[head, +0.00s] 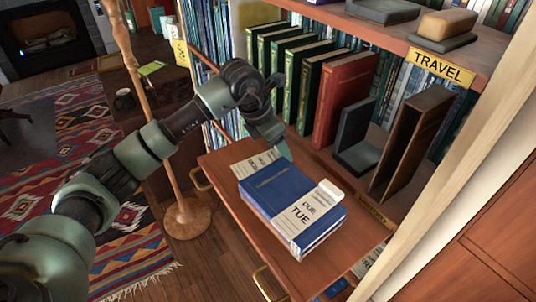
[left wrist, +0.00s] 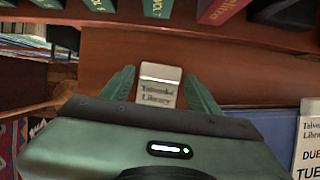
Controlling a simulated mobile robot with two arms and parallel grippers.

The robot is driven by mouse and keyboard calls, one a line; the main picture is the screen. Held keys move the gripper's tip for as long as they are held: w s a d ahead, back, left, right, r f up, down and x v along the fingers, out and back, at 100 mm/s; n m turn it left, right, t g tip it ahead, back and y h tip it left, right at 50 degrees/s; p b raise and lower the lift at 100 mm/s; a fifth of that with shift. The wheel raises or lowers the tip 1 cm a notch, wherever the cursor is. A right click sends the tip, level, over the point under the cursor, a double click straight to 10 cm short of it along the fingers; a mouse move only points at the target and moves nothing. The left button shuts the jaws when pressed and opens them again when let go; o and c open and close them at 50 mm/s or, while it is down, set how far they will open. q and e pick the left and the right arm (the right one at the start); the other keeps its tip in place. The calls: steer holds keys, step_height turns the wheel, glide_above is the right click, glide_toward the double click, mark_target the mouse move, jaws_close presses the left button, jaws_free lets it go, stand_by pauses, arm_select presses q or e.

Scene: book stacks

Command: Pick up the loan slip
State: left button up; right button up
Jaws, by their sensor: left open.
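A pale loan slip (head: 252,164) with dark print lies on the wooden shelf, partly hidden behind the blue book (head: 275,195). In the left wrist view the slip's printed end (left wrist: 157,95), with a pale raised tab, shows between my fingers. My left gripper (head: 284,150) is open and low over the shelf, just behind the book. Its fingers (left wrist: 162,90) stand on either side of the slip, apparently apart from it. A second slip (head: 306,211) marked "DUE TUE" lies across the book; it also shows in the left wrist view (left wrist: 308,148). My right gripper is out of view.
Green books (head: 290,85) and a red book (head: 342,95) stand upright behind the shelf. A dark bookend (head: 360,150) and a brown upright holder (head: 412,140) stand to the right. A wooden pole on a round base (head: 187,218) stands left of the shelf.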

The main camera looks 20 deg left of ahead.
arm_select(q)
steer(key=shift+f, duration=0.1)
steer(key=c, duration=1.1)
steer(key=shift+r, duration=0.65)
steer(key=shift+r+b, duration=1.95)
steer(key=shift+r, duration=7.5)
